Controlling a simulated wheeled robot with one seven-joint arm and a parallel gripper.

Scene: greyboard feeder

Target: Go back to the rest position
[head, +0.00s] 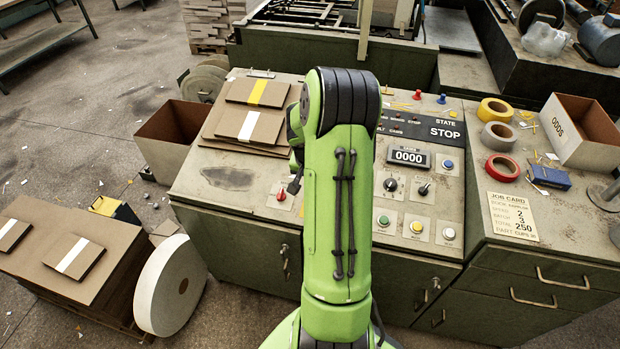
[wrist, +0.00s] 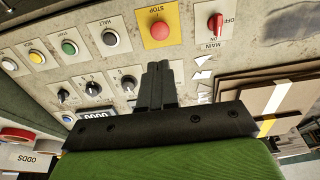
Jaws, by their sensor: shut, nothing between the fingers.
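My green arm rises in the middle of the head view and hides part of the control panel (head: 455,219). My gripper (wrist: 158,70) shows in the wrist view with its dark fingers together and nothing between them. It is hidden behind the arm in the head view. In the wrist view the fingers lie over the panel, near the red STOP button (wrist: 159,31) on its yellow plate and the red MAIN switch (wrist: 215,27). I cannot tell whether the fingertips touch the panel. The counter (head: 408,157) reads 0000 in the head view.
Greyboard pieces with yellow and white strips (head: 258,92) lie left of my arm. A board stack (head: 62,235) and a white roll (head: 170,286) stand on the floor at left. Tape rolls (head: 503,168), an ODDS box (head: 582,130) and a job card (head: 512,216) are on the right bench.

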